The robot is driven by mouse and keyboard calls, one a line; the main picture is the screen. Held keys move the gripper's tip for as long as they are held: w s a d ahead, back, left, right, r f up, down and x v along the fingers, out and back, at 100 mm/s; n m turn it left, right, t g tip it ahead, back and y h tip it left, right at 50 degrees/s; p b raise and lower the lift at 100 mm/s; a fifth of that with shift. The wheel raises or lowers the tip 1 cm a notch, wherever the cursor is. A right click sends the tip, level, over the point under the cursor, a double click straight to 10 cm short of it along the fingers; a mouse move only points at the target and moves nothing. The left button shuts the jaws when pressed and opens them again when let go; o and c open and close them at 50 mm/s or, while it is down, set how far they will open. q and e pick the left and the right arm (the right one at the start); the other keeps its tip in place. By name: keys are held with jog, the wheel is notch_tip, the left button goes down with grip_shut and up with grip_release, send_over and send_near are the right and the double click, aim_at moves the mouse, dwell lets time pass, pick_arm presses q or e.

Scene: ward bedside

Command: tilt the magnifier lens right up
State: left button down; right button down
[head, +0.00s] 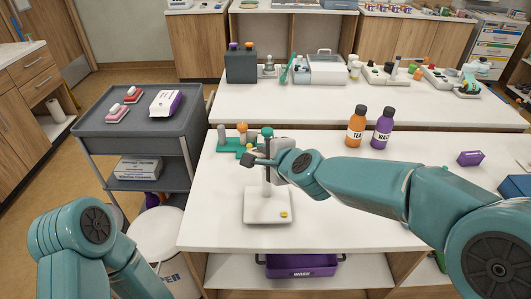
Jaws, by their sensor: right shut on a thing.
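A small yellow piece (284,214) lies on the base. My right gripper (262,161) reaches in from the right to the upper part of the stand and is shut on a part of it. My right wrist covers much of this part, so I cannot tell the lens or its tilt clearly. My left arm shows at the lower left, but its gripper is out of view.
A green holder (231,145) with grey and orange pegs stands just behind the stand. An orange bottle (356,126) and a purple bottle (382,128) stand to the right. A grey cart (139,132) is at the left. The table's front left is clear.

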jog(key=shift+r, duration=0.1)
dwell(0.7)
jog(key=c, duration=1.2)
grip_release()
jog(key=shift+o, duration=0.2)
jog(key=p+v, duration=0.3)
jog(key=v, duration=1.3)
jog(key=shift+s+d, duration=0.1)
